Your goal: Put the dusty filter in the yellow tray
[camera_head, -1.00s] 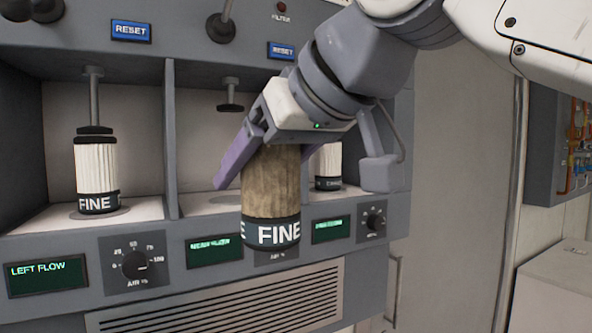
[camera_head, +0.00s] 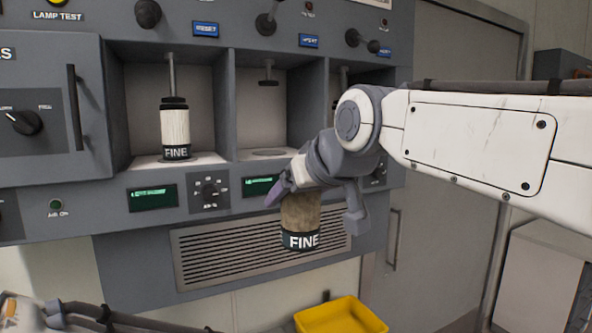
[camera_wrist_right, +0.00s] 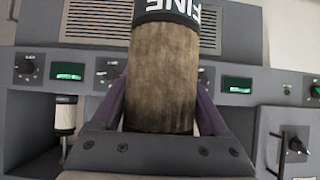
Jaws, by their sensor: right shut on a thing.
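The dusty filter (camera_head: 300,213) is a brown, dirty cylinder with a black band marked FINE at its lower end. My right gripper (camera_head: 287,192) is shut on its upper part and holds it upright in front of the machine, clear of the bays. In the right wrist view the filter (camera_wrist_right: 163,78) sits between the purple fingers (camera_wrist_right: 160,112). The yellow tray (camera_head: 340,316) is at the bottom edge of the head view, below and slightly right of the filter, partly cut off. My left gripper is not in view.
A clean white filter (camera_head: 175,130) stands in the left bay under a plunger. The middle bay (camera_head: 268,152) is empty, with its plunger raised. The right bay is mostly hidden by my arm. A vent grille (camera_head: 215,252) lies behind the held filter. Knobs and displays line the ledge.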

